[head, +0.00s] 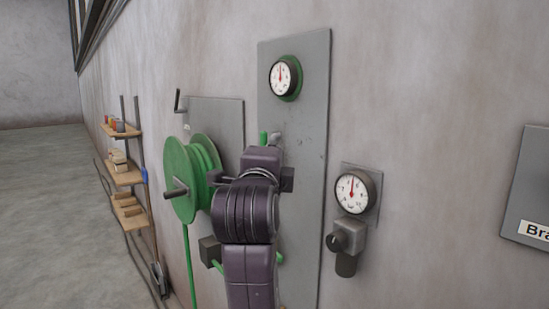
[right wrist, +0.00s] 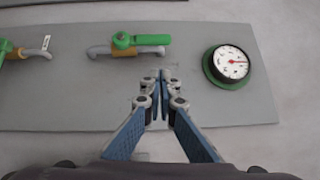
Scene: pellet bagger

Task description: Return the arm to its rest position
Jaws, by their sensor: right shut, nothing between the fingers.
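My right arm (head: 249,210) reaches up in front of the grey wall panel (head: 302,180) in the head view and hides its own fingers there. In the right wrist view my right gripper (right wrist: 162,76) is shut and empty, its fingertips together in front of the panel (right wrist: 70,92). A valve with a green handle (right wrist: 151,39) is just beyond the fingertips, toward the top of that view. The fingers look apart from it, but the gap is hard to judge. My left gripper is in neither view.
A green-rimmed gauge (head: 285,77) tops the panel. A green hose reel (head: 181,180) stands left of my arm. A second gauge (head: 353,192) with a regulator (head: 346,242) is to the right. The floor (head: 50,220) at left is clear.

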